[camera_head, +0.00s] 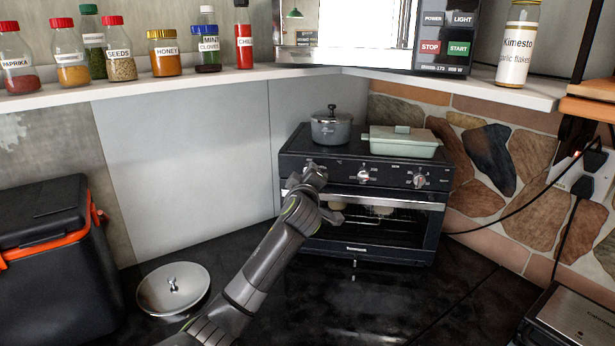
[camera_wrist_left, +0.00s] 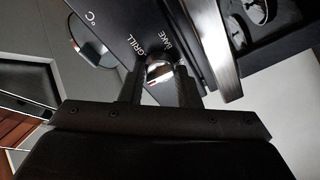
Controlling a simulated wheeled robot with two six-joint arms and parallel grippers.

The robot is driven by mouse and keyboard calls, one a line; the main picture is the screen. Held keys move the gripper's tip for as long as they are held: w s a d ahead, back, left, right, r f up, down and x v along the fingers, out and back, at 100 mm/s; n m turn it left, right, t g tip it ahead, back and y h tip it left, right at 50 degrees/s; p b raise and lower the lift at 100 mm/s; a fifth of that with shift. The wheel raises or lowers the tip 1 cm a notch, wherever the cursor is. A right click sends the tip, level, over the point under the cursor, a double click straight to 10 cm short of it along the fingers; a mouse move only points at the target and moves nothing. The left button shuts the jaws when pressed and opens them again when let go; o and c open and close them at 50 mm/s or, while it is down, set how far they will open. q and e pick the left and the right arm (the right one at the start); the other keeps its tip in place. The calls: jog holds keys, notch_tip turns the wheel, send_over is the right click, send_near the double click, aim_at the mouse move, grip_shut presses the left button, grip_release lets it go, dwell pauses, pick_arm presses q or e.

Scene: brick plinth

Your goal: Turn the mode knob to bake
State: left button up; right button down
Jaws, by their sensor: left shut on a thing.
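The black toaster oven (camera_head: 375,222) stands in the back corner. My left gripper (camera_head: 314,174) is at the left end of its control panel and covers the knob there in the head view. In the left wrist view, the fingers of my left gripper (camera_wrist_left: 158,88) are shut on a shiny mode knob (camera_wrist_left: 158,69), one finger on each side. The printed words GRILL and BAKE show beside this knob. Its pointer direction is hidden or too small to tell. My right gripper is in neither view.
A middle knob (camera_head: 363,176) and a right knob (camera_head: 419,180) are on the panel. A grey pot (camera_head: 331,130) and a pale green dish (camera_head: 403,143) sit on the oven. A pot lid (camera_head: 172,290) and black box (camera_head: 50,262) are at left. The dark counter before the oven is clear.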

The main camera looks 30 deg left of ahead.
pick_arm(q)
jog(key=m, duration=0.7)
jog(key=m+t, duration=0.1)
jog(key=m, duration=0.6)
jog(key=shift+t+h+b, duration=0.3)
jog(key=shift+b, duration=0.1)
jog(key=m+p, duration=0.1)
jog(key=m, duration=0.3)
jog(key=shift+h+p, duration=0.3)
jog(key=shift+p, duration=0.05)
jog(key=m+p, duration=0.2)
jog(key=m, duration=0.1)
jog(key=shift+t+h, duration=0.3)
jog(key=shift+t, duration=0.1)
jog(key=shift+a+f+m+h+p, duration=0.1)
jog(key=shift+m+h+p, duration=0.3)
jog(key=shift+m+p, duration=1.5)
jog(key=shift+f+m+h+p, duration=0.1)
jog(key=shift+m+h+p, duration=0.3)
jog(key=shift+m+p, duration=1.5)
jog(key=shift+m+b, duration=0.6)
jog(key=shift+m, duration=0.1)
